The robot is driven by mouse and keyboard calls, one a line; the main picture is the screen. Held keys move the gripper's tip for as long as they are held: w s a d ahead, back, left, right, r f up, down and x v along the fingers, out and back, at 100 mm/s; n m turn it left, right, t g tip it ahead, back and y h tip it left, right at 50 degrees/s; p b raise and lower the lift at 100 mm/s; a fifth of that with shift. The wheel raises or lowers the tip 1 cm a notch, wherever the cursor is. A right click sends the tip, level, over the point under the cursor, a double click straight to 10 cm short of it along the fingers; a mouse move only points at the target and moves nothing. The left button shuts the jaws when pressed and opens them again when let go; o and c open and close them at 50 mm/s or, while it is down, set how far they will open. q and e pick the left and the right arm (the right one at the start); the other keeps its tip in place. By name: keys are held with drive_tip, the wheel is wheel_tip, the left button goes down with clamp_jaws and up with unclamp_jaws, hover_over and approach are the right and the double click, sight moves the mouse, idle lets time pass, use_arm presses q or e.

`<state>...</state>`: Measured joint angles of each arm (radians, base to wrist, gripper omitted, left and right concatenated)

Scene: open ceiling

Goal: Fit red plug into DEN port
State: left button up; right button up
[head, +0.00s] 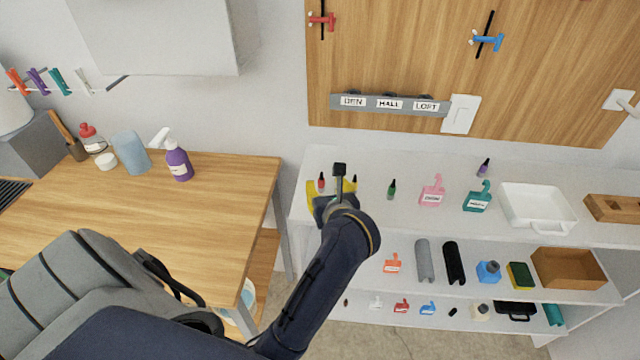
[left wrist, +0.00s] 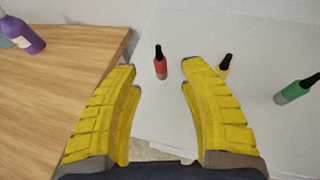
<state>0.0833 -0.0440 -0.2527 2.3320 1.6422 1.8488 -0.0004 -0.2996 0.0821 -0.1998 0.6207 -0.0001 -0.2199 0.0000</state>
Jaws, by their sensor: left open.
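The red plug (head: 321,183), a small red body with a black top, stands upright on the white shelf top. It also shows in the left wrist view (left wrist: 160,68), between and just beyond my open yellow fingertips. My left gripper (head: 331,186) is open and empty, and its fingers do not visibly touch the plug. The DEN port label (head: 353,101) is on the grey strip on the wooden wall board, at the left of HALL and LOFT. The port opening itself is too small to make out. My right gripper is not in view.
A green plug (head: 392,189) stands farther right, then pink (head: 432,192) and teal (head: 477,197) labelled items and a white tray (head: 538,226). A wooden table (head: 235,185) lies left.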

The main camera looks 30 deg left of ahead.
sight(322, 181)
use_arm(q)
drive_tip(key=shift+x, duration=3)
drive_tip(key=shift+o, duration=0.3)
clamp_jaws()
